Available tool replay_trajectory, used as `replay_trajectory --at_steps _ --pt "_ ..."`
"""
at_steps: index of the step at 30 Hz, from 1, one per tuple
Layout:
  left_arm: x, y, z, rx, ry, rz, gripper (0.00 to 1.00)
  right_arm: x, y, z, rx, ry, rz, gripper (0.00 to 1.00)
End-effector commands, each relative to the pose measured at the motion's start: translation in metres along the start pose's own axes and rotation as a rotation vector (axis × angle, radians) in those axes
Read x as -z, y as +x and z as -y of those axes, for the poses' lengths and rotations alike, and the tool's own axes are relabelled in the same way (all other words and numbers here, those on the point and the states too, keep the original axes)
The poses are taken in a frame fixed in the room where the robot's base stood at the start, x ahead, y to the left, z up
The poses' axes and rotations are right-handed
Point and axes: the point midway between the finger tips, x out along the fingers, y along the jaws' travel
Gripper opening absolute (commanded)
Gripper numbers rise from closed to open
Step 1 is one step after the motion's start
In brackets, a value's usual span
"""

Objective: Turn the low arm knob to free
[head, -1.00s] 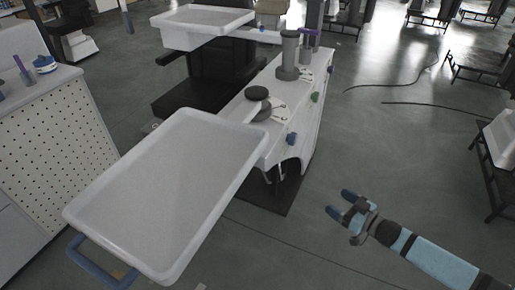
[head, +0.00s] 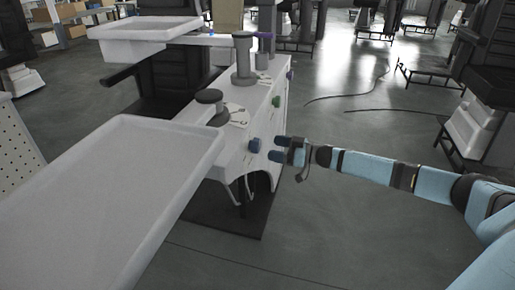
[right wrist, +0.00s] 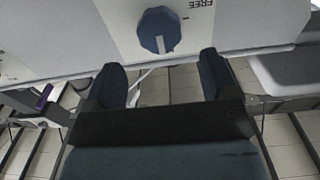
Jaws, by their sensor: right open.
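The blue knob (head: 254,145) sits on the side of the white unit, below the low arm (head: 194,113) that carries the large front tray. It also shows in the right wrist view (right wrist: 159,29), with a white mark pointing toward the bottom of the picture. A FREE label (right wrist: 200,4) is printed upside down to its right, partly cut off by the frame edge. My right gripper (head: 282,150) is open and empty, just right of the knob. In the right wrist view its fingers (right wrist: 168,82) are apart, with the knob beyond them, not between them. My left gripper is not in view.
The large white tray (head: 150,185) fills the lower left. A green knob (head: 276,101) and a purple-blue knob (head: 290,75) sit farther back on the unit's side. A second tray (head: 140,24) stands higher behind. The floor right of the unit is open, with cables lying farther back.

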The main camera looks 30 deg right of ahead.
Motion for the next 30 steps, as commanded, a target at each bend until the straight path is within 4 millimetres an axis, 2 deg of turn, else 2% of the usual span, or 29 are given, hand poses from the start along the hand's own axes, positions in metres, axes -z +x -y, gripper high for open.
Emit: replay_trajectory --at_steps 3,9,14,22,23,28,29,30 --pt "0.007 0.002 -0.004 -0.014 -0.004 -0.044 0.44 -0.001 0.026 0.000 0.001 -0.001 -0.003 0.80" --pt "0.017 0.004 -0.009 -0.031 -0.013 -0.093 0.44 -0.001 0.054 0.000 0.000 -0.001 -0.001 0.80" --pt "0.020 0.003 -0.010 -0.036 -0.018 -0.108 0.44 0.000 0.064 0.000 0.000 -0.001 0.000 0.80" --pt "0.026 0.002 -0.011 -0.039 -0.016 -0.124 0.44 0.000 0.065 0.000 0.000 0.000 0.001 0.80" --pt "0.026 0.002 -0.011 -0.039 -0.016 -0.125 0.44 0.000 0.065 0.000 0.000 0.000 0.001 0.78" --pt "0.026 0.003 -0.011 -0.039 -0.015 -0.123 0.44 0.000 0.065 0.000 0.000 0.000 0.001 0.39" --pt "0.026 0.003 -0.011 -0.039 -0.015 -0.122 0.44 0.000 0.065 0.000 0.000 0.000 0.001 0.34" --pt "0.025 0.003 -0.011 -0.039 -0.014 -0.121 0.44 0.000 0.065 0.000 0.000 0.000 0.001 0.34"
